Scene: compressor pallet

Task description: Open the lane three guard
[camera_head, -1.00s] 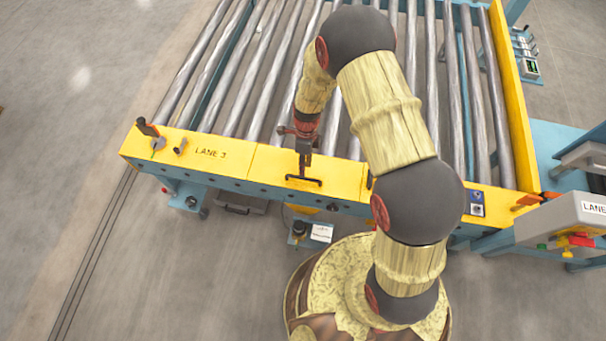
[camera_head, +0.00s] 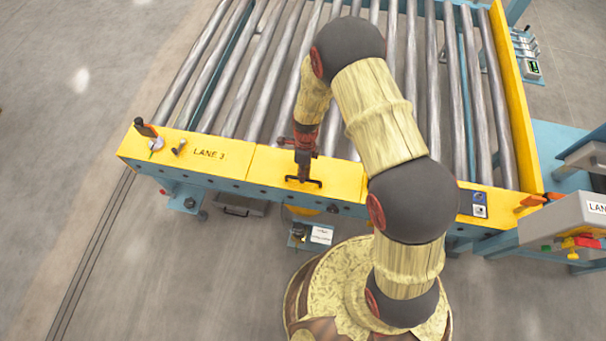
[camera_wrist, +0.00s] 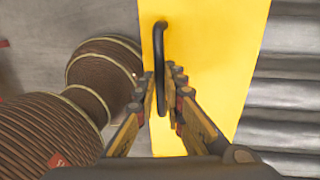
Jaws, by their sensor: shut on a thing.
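The lane three guard is a yellow panel (camera_head: 268,163) along the front edge of the roller conveyor, beside the LANE 3 lettering (camera_head: 209,153). It lies flat in line with the rest of the yellow rail. A black bar handle (camera_head: 317,183) is fixed on it, and the handle also shows in the wrist view (camera_wrist: 160,50). My gripper (camera_head: 303,178) reaches down to the handle from above. In the wrist view its fingers (camera_wrist: 163,95) are on either side of the handle's near part and shut on it. The fingers hide part of the handle.
Metal rollers (camera_head: 240,90) fill the conveyor behind the rail. A small lever with a red-orange tip (camera_head: 147,130) stands at the rail's left end. A grey LANE box (camera_head: 570,220) with coloured knobs is at the right. Open floor (camera_head: 60,120) lies to the left.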

